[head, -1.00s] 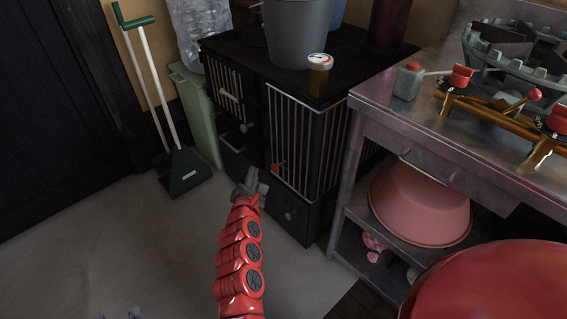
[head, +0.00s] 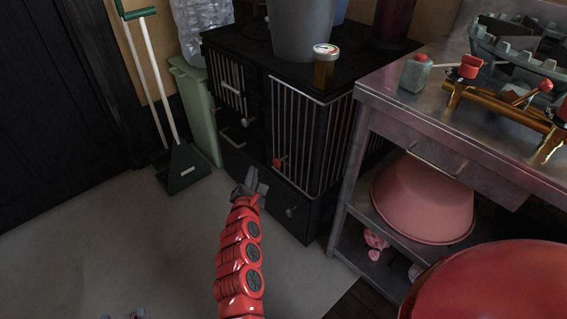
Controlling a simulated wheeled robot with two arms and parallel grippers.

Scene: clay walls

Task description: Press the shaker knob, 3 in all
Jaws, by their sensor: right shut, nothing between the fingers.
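The black stove (head: 308,172) stands ahead, with vertical bars on its front. A small red knob (head: 277,163) sticks out low on its front; it looks like the shaker knob, though no label shows. My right gripper (head: 250,180) is dark grey on a red arm. It is shut and empty, pointing at the stove, just below and left of the red knob in the picture. A gap shows between them; depth is hard to judge. Small grey shapes at the bottom left edge may be the tips of my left gripper (head: 126,315); their state cannot be made out.
A jar (head: 325,70) and grey bucket (head: 303,28) stand on the stove. A metal workbench (head: 435,125) is at right, with a pink basin (head: 424,201) on its shelf. A green bin (head: 197,110) and dustpan (head: 185,168) are at left. The floor at left is clear.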

